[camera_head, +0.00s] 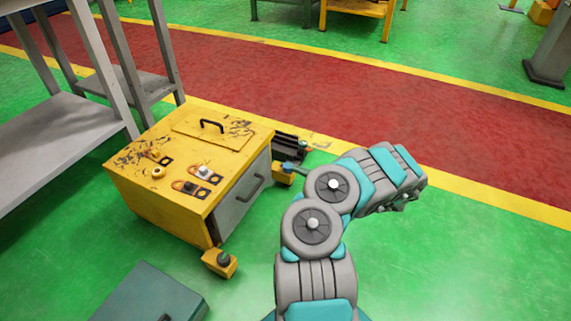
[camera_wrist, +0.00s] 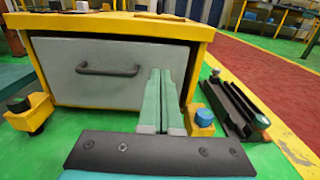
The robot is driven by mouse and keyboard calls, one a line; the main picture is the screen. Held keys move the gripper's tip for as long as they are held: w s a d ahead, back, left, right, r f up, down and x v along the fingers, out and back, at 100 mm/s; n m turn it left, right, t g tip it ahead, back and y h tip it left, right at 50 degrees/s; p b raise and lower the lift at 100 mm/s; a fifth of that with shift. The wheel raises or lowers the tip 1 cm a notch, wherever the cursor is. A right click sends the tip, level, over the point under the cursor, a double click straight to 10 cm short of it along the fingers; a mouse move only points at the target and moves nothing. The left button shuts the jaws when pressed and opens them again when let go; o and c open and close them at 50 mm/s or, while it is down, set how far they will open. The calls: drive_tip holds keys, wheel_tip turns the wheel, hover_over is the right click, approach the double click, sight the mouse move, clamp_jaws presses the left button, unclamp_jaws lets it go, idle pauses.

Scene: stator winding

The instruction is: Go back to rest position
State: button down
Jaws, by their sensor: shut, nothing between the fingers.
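My gripper (camera_wrist: 162,82) shows in the wrist view with its two pale green fingers pressed together and nothing between them. It points at the grey front panel of a yellow cabinet (camera_wrist: 125,24), just right of the panel's dark handle (camera_wrist: 108,70). I cannot tell whether the fingertips touch the panel. In the head view my grey and teal arm bends up and to the right, beside the cabinet (camera_head: 190,222). The gripper itself is not clearly visible there.
The cabinet has yellow corner feet (camera_head: 220,263) and a dark metal part (camera_head: 290,147) beside it. A grey shelf unit (camera_head: 60,140) stands at the left. A teal box (camera_head: 150,295) lies at the bottom. Green floor and a red lane (camera_head: 370,100) are open to the right.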

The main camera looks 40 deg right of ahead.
drive_tip(key=shift+v, duration=0.9)
